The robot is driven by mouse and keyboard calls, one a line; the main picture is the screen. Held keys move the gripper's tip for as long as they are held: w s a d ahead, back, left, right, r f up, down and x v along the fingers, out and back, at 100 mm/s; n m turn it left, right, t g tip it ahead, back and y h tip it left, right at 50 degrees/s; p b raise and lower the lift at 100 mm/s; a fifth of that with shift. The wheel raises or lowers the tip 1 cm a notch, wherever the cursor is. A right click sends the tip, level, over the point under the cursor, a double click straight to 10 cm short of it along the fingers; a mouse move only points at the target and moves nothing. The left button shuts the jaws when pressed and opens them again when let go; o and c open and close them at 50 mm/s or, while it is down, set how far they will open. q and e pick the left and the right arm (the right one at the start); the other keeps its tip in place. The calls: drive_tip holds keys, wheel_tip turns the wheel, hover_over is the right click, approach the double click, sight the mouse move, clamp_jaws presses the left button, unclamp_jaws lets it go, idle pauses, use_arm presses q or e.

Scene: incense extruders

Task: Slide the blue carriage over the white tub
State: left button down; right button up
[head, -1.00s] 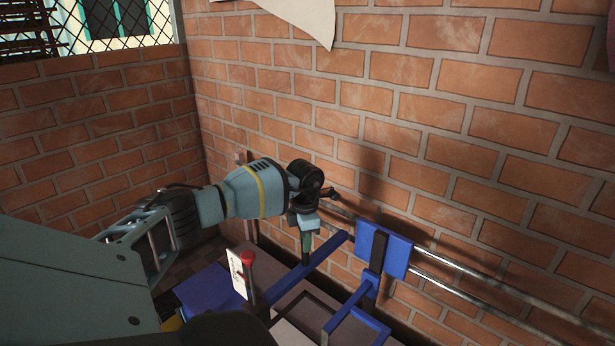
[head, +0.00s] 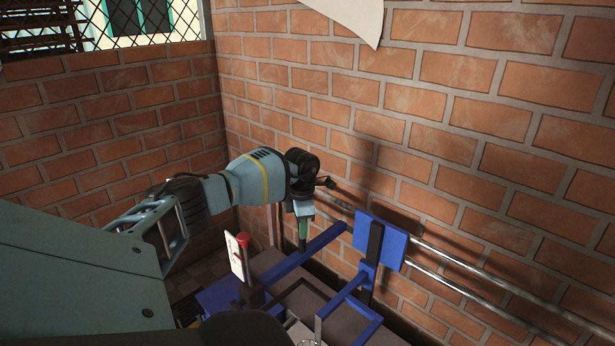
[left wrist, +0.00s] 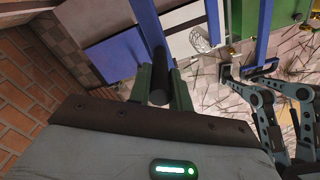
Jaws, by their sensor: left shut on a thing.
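The blue carriage (head: 393,243) sits on two metal rails along the brick wall in the head view.
The metal rails (head: 490,279) run on to the right, close to the wall. A red knob (head: 243,240) stands beside a white card (head: 234,257), left of the bar. Blue frame bars (head: 345,297) lie below the carriage. My other arm shows at the right of the wrist view.

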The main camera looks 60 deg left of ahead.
use_arm(q)
drive_tip(key=shift+s+a, duration=0.15)
drive_tip(key=shift+a, duration=0.55)
drive_tip(key=c, duration=1.3)
unclamp_jaws()
wheel_tip(320, 180, up, 8)
drive_tip(key=shift+d+f, duration=0.1)
drive_tip(key=shift+f, duration=0.15)
